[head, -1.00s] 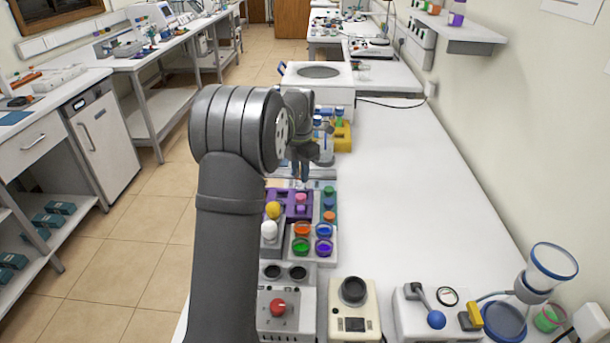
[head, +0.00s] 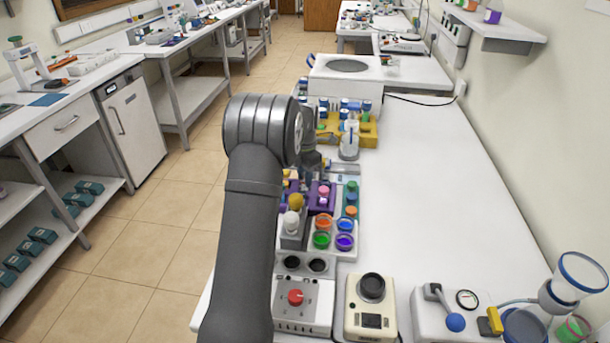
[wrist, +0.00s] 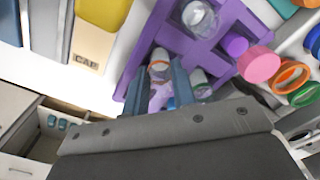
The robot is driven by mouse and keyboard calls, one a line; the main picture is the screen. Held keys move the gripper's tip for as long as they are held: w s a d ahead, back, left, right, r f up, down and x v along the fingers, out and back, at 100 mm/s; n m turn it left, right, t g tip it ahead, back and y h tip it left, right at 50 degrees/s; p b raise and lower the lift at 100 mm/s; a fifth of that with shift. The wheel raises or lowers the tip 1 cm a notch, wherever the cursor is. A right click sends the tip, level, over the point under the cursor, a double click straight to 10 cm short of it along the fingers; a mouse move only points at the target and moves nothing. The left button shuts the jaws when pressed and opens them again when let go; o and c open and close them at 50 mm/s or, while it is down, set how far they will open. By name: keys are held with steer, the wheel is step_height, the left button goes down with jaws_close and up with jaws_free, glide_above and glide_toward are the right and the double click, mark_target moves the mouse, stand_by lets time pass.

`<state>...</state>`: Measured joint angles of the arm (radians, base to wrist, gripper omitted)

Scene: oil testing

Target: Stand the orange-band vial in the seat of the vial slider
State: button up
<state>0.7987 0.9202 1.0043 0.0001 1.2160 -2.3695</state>
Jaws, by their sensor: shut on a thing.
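In the wrist view, my gripper (wrist: 161,69) is shut on a clear vial with an orange band (wrist: 158,65), held between its two dark fingers. A second clear vial (wrist: 198,18) stands in the frame, and a teal-banded vial (wrist: 200,88) shows beside the right finger. In the head view, the purple frame (head: 314,205) is partly hidden by my arm, and the held vial cannot be made out.
A pink cap (wrist: 259,64) and open coloured pots (head: 321,239) crowd the right side of the frame. A block marked CAP (wrist: 90,45) lies left. The white bench (head: 440,190) is clear on the right.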

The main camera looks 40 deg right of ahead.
steer(key=shift+f, duration=0.2)
steer(key=o, duration=1)
steer(key=r, duration=1.6)
steer(key=shift+d+r, duration=0.2)
steer(key=shift+r, duration=0.05)
steer(key=shift+o, duration=0.4)
steer(key=shift+r, duration=0.45)
